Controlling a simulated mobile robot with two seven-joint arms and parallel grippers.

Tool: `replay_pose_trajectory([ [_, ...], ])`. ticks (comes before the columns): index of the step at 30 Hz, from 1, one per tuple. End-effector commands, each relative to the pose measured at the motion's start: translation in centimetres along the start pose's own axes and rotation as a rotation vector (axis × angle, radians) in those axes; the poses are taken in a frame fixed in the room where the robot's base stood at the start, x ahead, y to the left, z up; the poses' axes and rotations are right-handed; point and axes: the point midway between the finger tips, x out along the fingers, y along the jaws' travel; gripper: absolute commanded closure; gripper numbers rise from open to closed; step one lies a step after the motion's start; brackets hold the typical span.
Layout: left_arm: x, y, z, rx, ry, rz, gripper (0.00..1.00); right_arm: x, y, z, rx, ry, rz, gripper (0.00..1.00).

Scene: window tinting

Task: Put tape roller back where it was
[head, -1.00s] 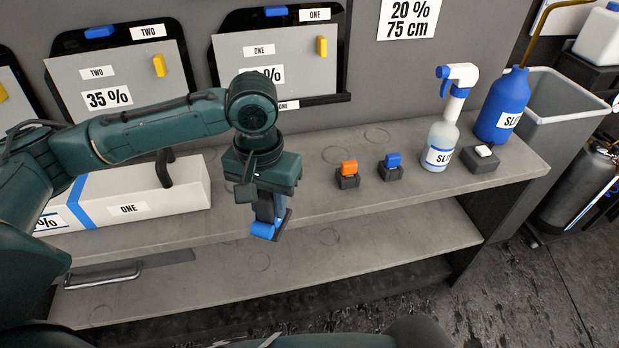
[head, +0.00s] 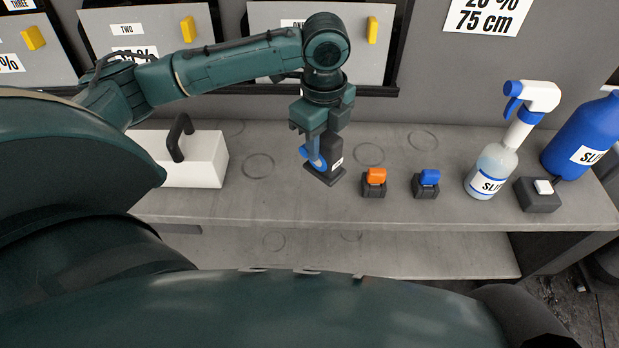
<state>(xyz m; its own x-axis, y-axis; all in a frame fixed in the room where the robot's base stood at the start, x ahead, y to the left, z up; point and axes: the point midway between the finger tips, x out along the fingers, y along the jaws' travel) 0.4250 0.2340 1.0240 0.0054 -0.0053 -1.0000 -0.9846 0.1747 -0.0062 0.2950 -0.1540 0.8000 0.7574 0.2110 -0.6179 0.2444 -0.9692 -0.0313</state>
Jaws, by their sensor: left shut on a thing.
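My left gripper (head: 318,150) points down over the grey bench top, left of the orange-topped block. It is shut on the tape roller (head: 326,174), a dark piece with a flat base, a blue round part and a small white label. The gripper hides part of the roller. The roller's base is at or just above the bench top; I cannot tell whether it touches. My right gripper is not in view.
The bench top (head: 270,205) has faint ring marks. Right of the roller stand an orange-topped block (head: 374,184), a blue-topped block (head: 426,185), a spray bottle (head: 492,168), a dark block with a white top (head: 538,197) and a blue bottle (head: 578,140). A white box (head: 205,162) lies left.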

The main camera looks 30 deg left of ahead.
Motion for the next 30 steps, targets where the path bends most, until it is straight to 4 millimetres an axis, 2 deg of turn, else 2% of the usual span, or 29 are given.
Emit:
replay_pose_trajectory([
  [9,0.2,-0.7,2.2,0.757,-0.001,0.004,0.97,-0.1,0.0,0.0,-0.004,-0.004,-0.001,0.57],
  [15,0.3,-0.9,3.2,1.094,-0.001,0.006,0.97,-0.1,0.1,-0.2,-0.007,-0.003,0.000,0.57],
  [20,0.7,-0.9,3.5,1.217,0.001,0.008,0.97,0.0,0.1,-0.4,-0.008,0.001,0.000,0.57],
  [30,6.1,-0.9,3.6,1.239,0.001,0.009,0.97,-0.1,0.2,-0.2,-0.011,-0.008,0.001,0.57],
])
